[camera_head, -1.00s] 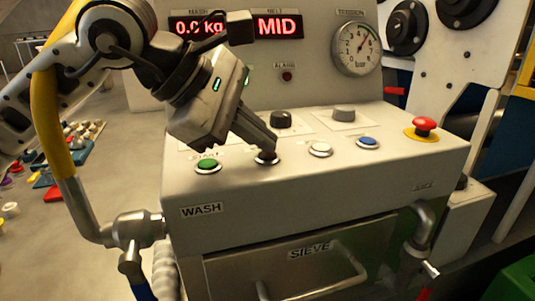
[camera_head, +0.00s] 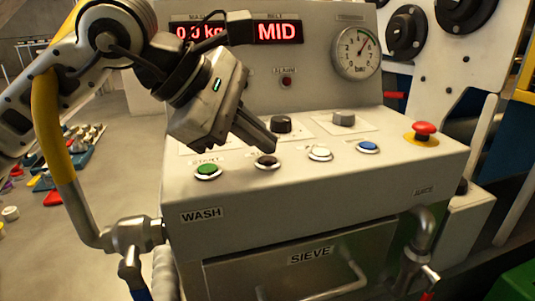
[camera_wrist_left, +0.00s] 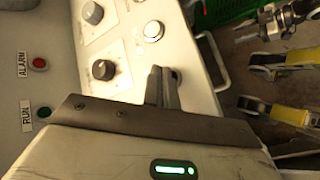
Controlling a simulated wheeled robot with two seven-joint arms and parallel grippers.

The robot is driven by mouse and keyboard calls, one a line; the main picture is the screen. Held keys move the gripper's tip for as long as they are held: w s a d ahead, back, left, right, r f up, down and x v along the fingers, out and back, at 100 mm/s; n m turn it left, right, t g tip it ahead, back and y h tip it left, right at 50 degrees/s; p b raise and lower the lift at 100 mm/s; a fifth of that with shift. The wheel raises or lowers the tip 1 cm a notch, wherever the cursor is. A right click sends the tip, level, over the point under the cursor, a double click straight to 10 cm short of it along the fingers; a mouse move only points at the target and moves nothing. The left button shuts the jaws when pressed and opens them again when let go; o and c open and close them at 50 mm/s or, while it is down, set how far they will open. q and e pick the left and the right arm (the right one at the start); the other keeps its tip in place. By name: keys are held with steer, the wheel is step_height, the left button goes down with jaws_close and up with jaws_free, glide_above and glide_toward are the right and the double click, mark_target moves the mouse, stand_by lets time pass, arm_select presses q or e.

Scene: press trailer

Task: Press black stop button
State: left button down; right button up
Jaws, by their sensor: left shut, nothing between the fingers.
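The black stop button (camera_head: 267,162) sits on the sloped panel between the green START button (camera_head: 208,170) and a white button (camera_head: 320,153). My left gripper (camera_head: 272,147) is shut and empty. Its fingertips are just above and behind the black button, seemingly a little apart from it. In the left wrist view, the shut fingers (camera_wrist_left: 163,85) point at the panel; the dark spot by their tip (camera_wrist_left: 175,74) is probably the black button, mostly hidden. My right gripper is not in the head view; the left wrist view shows some gripper-like parts at upper right, too unclear to name.
A blue button (camera_head: 368,147) and a red emergency button (camera_head: 425,128) stand farther right on the panel. Two knobs, black (camera_head: 281,124) and grey (camera_head: 343,118), stand behind the buttons. A pressure gauge (camera_head: 356,51) and red displays (camera_head: 278,32) are on the upright back panel.

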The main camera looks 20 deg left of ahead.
mark_target(259, 166)
arm_select(q)
steer(key=shift+r, duration=0.3)
steer(key=shift+r+p, duration=1.85)
steer(key=shift+r, duration=0.75)
steer(key=shift+f, duration=0.15)
